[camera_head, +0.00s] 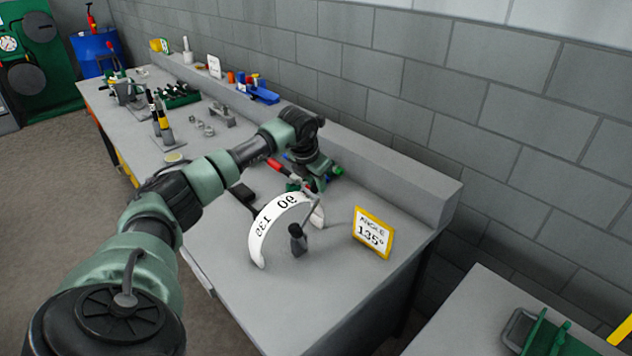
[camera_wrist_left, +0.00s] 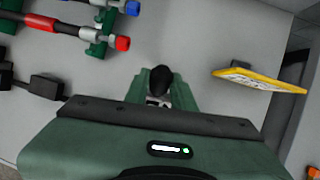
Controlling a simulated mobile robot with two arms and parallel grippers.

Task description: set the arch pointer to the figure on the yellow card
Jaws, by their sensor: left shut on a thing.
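The white arch (camera_head: 262,222) stands on the near part of the bench, with 90 near its top and 135 on its left side. A dark upright post (camera_head: 297,240) stands in front of it. The yellow-edged card (camera_head: 374,232), to the right, reads ANGLE 135°; it shows edge-on in the left wrist view (camera_wrist_left: 262,80). My left gripper (camera_head: 306,187) is at the arch's upper right, past the 90. In the left wrist view, it is shut around a black knob (camera_wrist_left: 160,82), seemingly the pointer's. The pointer's exact reading is hidden. My right gripper is out of view.
Red and blue ended bars on green holders (camera_wrist_left: 97,32) lie beside the arch. A dark block (camera_head: 243,194) sits to its left. Other tools (camera_head: 180,96) stand farther along the bench. A low ledge (camera_head: 400,180) runs along the wall. The bench front is bare.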

